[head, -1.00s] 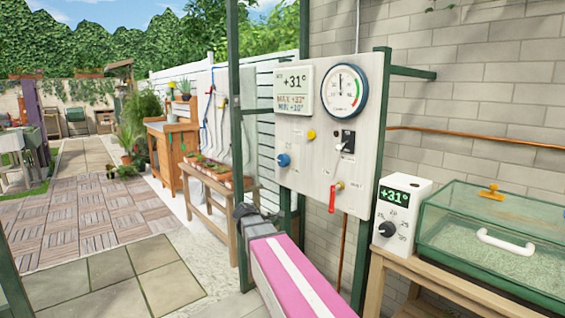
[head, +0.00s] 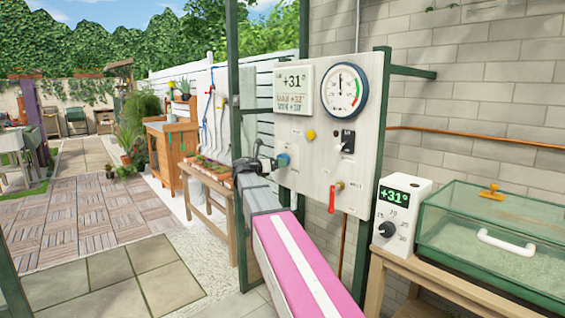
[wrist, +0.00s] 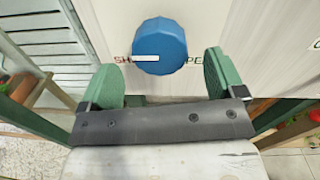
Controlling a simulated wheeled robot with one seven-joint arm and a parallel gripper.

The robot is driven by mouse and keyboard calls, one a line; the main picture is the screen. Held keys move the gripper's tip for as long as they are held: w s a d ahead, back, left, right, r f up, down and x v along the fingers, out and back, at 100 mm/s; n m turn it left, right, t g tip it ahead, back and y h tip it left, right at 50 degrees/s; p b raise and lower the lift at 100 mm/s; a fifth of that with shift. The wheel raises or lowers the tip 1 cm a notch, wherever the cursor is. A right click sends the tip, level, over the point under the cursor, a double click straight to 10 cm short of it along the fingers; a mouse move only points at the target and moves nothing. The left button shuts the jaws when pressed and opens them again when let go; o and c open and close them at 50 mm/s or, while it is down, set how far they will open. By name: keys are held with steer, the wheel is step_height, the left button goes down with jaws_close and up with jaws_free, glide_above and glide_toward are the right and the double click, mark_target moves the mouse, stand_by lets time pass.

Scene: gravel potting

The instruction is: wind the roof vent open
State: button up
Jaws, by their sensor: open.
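A round blue knob (head: 283,160) sits low on the left of the pale control panel (head: 310,215). In the wrist view the blue knob (wrist: 160,52) has a white pointer turned left, towards lettering that starts "SH". Part of another word, "PE", shows to its right. My gripper (head: 266,156) is beside the knob in the head view. In the wrist view my gripper (wrist: 160,66) is open, with a green-padded finger on each side below the knob and gaps between. It holds nothing. The roof vent itself is not in view.
The panel also carries a display (head: 293,90), a dial gauge (head: 341,90), a yellow button (head: 310,134), a black switch (head: 347,141) and a red-handled valve (head: 333,198). A white thermostat (head: 402,215) and glass-sided case (head: 490,240) stand right. Green posts (head: 236,130) frame the panel.

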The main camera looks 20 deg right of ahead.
steer(key=shift+x, duration=2.25)
steer(key=c, duration=0.9)
